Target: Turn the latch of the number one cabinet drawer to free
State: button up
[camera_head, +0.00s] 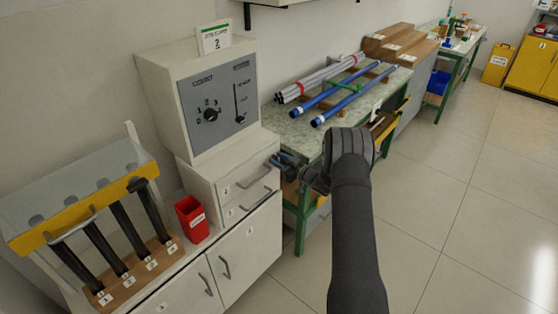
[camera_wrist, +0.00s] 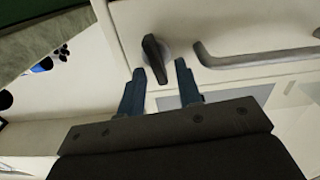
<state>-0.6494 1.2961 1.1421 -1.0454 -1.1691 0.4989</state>
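The number one drawer (camera_head: 240,180) is the upper of two drawers in the pale cabinet, with a grey bar handle (camera_wrist: 255,60). In the wrist view its latch (camera_wrist: 155,58) is a black elongated knob beside the handle's end, its long axis slightly tilted from the picture's vertical. My gripper (camera_wrist: 160,68) is open, with one blue finger on each side of the latch's near end. I cannot tell whether either finger touches it. In the head view my gripper (camera_head: 275,161) is at the drawer's right end, and the latch cannot be made out there.
A control box (camera_head: 215,100) stands on the cabinet. A red bin (camera_head: 192,219) and a rack of black rods (camera_head: 110,243) are at left. A green-legged bench (camera_head: 300,137) with blue and grey rods stands close to my gripper. The floor at right is clear.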

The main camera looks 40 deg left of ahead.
grip_shut()
jog(key=shift+w+m, duration=0.1)
jog(key=shift+m, duration=0.5)
grip_release()
jog(key=d, duration=1.7)
jog(key=shift+d, duration=0.2)
jog(key=a, duration=1.7)
jog(key=shift+a, duration=0.25)
